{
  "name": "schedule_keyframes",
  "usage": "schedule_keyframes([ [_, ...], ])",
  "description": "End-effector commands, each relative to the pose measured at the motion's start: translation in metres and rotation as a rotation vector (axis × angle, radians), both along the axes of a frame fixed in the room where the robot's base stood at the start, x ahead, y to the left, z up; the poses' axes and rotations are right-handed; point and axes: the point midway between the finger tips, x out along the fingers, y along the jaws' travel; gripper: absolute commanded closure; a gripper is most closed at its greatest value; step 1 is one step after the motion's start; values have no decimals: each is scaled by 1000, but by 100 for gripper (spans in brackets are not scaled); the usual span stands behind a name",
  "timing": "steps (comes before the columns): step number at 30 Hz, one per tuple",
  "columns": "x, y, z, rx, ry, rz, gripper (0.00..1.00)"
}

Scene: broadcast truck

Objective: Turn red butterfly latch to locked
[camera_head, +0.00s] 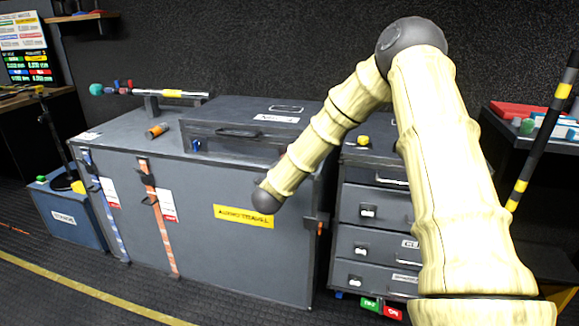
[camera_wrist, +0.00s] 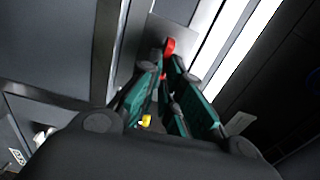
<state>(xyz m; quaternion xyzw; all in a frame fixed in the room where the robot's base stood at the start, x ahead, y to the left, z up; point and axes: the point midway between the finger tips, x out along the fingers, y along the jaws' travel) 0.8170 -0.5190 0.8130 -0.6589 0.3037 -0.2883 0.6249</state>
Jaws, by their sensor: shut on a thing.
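The red butterfly latch (camera_wrist: 170,47) shows in the wrist view as a small red tab in front of a grey metal plate, at the fingertips. My gripper (camera_wrist: 164,66) has dark green fingers, shut on the latch, with a little red also showing between them. The angle of the latch against its locked mark cannot be told. In the head view my arm's links cross the right half, and neither my gripper nor the red latch can be made out there.
A large grey case (camera_head: 245,250) with a yellow label stands in the middle, with a smaller handled case (camera_head: 245,122) on top. A grey drawer unit (camera_head: 375,207) is to its right. A blue bin (camera_head: 62,215) is at left. The floor in front is clear.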

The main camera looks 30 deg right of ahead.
Motion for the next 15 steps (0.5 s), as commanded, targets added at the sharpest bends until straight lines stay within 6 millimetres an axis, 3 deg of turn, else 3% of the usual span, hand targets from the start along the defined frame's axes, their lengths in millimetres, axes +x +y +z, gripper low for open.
schedule_keyframes([
  [15, -1, 0, -3, 46, -50, 0, 100],
])
